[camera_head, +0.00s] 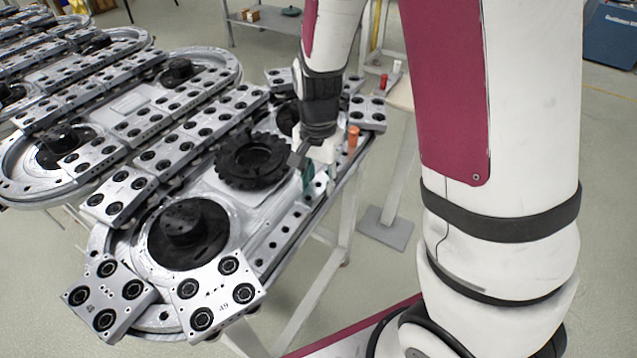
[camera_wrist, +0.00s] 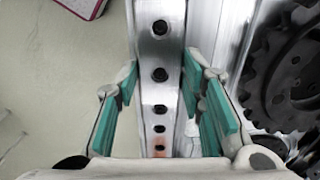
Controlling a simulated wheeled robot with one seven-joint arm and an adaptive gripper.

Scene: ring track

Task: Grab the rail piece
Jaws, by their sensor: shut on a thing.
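The rail piece (camera_wrist: 158,50) is a straight silver metal bar with a row of dark holes. In the wrist view it runs up the middle of the picture, between the teal pads of my gripper (camera_wrist: 160,88). One finger is on each side of the bar, and the gripper is shut on it. In the head view my gripper (camera_head: 312,176) is low at the right edge of the ring track, pointing down. The fingers partly hide the bar there. The bar still lies along the track's edge, and I cannot tell whether it is lifted.
A black toothed wheel (camera_head: 253,161) lies just left of my gripper; it also shows in the wrist view (camera_wrist: 290,75). Numbered carriage blocks (camera_head: 217,293) sit on the track. Open floor (camera_head: 330,325) lies beyond the right edge.

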